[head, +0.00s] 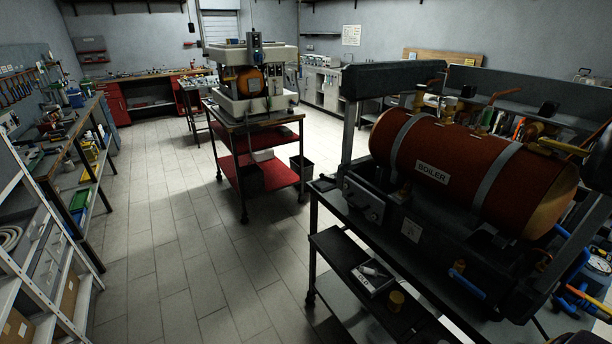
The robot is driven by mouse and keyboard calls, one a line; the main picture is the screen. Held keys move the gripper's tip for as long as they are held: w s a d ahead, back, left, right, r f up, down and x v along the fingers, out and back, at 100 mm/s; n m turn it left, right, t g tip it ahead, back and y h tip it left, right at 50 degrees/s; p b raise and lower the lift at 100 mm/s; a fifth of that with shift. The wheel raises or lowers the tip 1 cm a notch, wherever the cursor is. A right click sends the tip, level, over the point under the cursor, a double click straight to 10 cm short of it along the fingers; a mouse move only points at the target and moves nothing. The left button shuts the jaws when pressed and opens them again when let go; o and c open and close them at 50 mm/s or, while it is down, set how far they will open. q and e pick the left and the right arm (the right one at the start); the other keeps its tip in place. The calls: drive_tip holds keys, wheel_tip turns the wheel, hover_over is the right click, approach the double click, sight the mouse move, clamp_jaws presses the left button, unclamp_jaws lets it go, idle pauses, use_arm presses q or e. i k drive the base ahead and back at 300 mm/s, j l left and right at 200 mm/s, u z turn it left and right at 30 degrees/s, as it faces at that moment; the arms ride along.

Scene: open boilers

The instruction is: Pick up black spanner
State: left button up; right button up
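I cannot make out a black spanner in the head view. Small tools lie on the left workbench (62,150) and on the far bench (150,74), but they are too small to tell apart. Neither of my grippers shows in this view. A dark shape cut off by the right edge cannot be identified.
A red-brown boiler (470,165) sits in a dark frame on a black cart (345,255) at the right. A second cart (262,172) with red shelves carries a pale machine (228,97). White shelving (40,235) stands at the left. The tiled floor (175,230) between is clear.

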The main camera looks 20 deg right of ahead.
sight(325, 177)
drive_tip(key=i+u, duration=0.35)
drive_tip(key=i, duration=0.45)
drive_tip(key=i+j+z, duration=0.1)
drive_tip(key=i, duration=0.7)
drive_tip(key=i+j+z, duration=0.1)
drive_tip(key=i+z, duration=0.25)
drive_tip(key=i+j+z, duration=0.15)
drive_tip(key=i+z, duration=0.25)
drive_tip(key=i+j+z, duration=0.25)
drive_tip(key=z, duration=0.2)
drive_tip(key=i+j+z, duration=0.2)
drive_tip(key=z, duration=0.25)
drive_tip(key=i+j+z, duration=0.2)
drive_tip(key=j, duration=0.15)
drive_tip(key=j+z, duration=0.2)
drive_tip(key=j, duration=0.15)
drive_tip(key=i+j+z, duration=0.25)
drive_tip(key=j+z, duration=0.2)
drive_tip(key=j, duration=0.25)
